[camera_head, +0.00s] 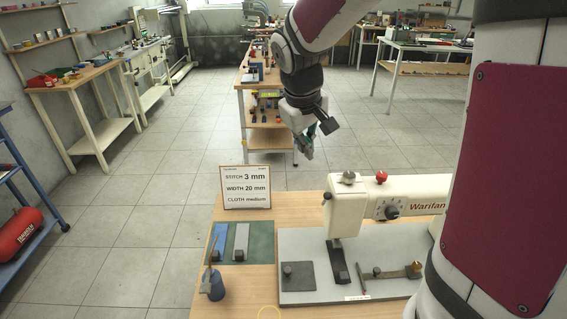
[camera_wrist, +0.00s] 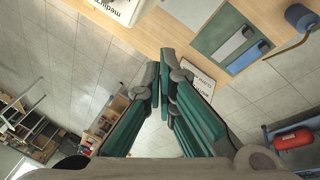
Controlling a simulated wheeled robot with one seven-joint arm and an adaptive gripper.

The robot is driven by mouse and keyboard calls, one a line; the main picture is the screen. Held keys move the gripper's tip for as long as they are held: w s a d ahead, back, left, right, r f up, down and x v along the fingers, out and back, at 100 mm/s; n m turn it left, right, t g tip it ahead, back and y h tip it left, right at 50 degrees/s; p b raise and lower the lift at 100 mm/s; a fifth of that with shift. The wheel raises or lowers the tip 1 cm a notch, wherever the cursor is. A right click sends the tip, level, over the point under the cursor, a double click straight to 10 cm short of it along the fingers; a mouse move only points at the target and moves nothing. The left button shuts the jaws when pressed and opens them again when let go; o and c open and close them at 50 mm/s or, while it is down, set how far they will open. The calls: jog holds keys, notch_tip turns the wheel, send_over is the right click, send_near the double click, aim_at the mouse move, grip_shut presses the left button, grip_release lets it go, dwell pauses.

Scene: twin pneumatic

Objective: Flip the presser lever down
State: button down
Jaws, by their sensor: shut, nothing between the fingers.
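The white sewing machine (camera_head: 347,207) stands on a grey base plate (camera_head: 310,248) on the wooden table. A red knob (camera_head: 381,177) sits on top of its arm and a dark presser foot (camera_head: 338,263) hangs under its head. A small dark lever-like part (camera_head: 327,197) shows at the head's left side; I cannot tell for sure which part is the presser lever. My gripper (camera_head: 308,153) is in the air above and behind the machine head, apart from it. In the wrist view its green-padded fingers (camera_wrist: 161,57) have their tips together, with nothing between them.
A sign card (camera_head: 246,188) stands at the table's back left. A green mat (camera_head: 239,243) with blue and grey strips lies left of the machine, with a dark blue cylinder (camera_head: 213,284) in front. A shelved table (camera_head: 265,127) stands behind. The air around my gripper looks clear.

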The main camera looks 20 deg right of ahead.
aim_at(325, 200)
jog(key=s+d+f+p, duration=0.1)
jog(key=d+f, duration=0.2)
jog(key=f, duration=0.8)
jog(key=shift+s+d+p, duration=0.15)
jog(key=shift+d+p, duration=0.05)
jog(key=shift+p, duration=0.15)
jog(key=shift+f, duration=0.1)
